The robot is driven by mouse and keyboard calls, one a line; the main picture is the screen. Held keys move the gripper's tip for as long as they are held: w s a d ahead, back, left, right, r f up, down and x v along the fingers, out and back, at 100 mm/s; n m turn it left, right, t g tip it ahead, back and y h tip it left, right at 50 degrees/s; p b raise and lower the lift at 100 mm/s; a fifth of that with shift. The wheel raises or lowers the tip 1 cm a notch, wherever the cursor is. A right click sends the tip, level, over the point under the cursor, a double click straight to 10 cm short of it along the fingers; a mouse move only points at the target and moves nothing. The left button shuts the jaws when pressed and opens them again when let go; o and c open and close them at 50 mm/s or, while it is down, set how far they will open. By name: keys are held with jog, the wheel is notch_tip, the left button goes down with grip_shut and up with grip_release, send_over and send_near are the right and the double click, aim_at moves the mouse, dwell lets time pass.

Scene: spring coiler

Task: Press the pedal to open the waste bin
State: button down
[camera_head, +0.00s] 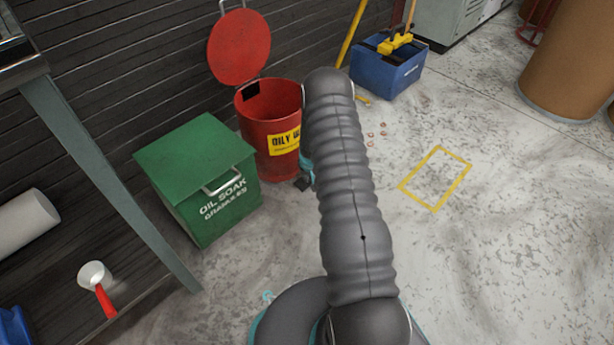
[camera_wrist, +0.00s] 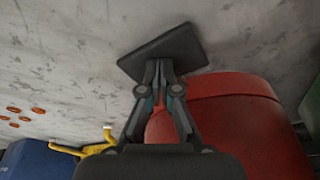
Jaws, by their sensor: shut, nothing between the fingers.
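The red waste bin (camera_head: 256,103), with a yellow label, stands by the dark wall. Its round red lid (camera_head: 240,46) is raised and tilted back, so the bin is open. The bin's red side also shows in the wrist view (camera_wrist: 245,115). The dark flat pedal (camera_wrist: 165,50) sticks out at the bin's foot, and a dark piece of it shows in the head view (camera_head: 302,184). My gripper (camera_wrist: 158,66) is shut and empty, its fingertips at the pedal and seemingly touching it. In the head view my arm hides most of the gripper.
A green oil soak box (camera_head: 190,165) stands left of the bin. A blue mop bucket (camera_head: 388,68) is behind to the right. A workbench leg (camera_head: 110,180) and a shelf with a red-handled scoop (camera_head: 98,280) are at left.

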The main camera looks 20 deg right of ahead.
jog(key=shift+s, duration=0.1)
jog(key=shift+d+p+v, duration=0.2)
jog(key=shift+p+v, duration=0.15)
jog(key=shift+v, duration=1.2)
jog(key=shift+d+p+v, duration=0.2)
jog(key=shift+p+v, duration=0.15)
jog(key=shift+v, duration=1.2)
jog(key=shift+s, duration=0.1)
